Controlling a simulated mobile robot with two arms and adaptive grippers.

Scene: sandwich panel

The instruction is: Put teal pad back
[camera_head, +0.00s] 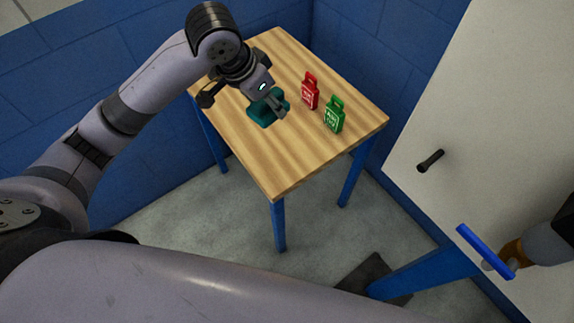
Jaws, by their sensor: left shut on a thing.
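The teal pad (262,112) is at the wooden table's top, left of its middle. My left gripper (272,101) comes in from the left, above the table, and is shut on the teal pad. The gripper hides part of the pad. I cannot tell whether the pad touches the tabletop. My right gripper is not clearly in view.
A red tag-shaped item (310,92) and a green one (334,115) stand on the table (300,160) right of the pad. The table's front is clear. A pale panel (480,110) with a black handle (430,161) and a blue bar (485,250) are at right.

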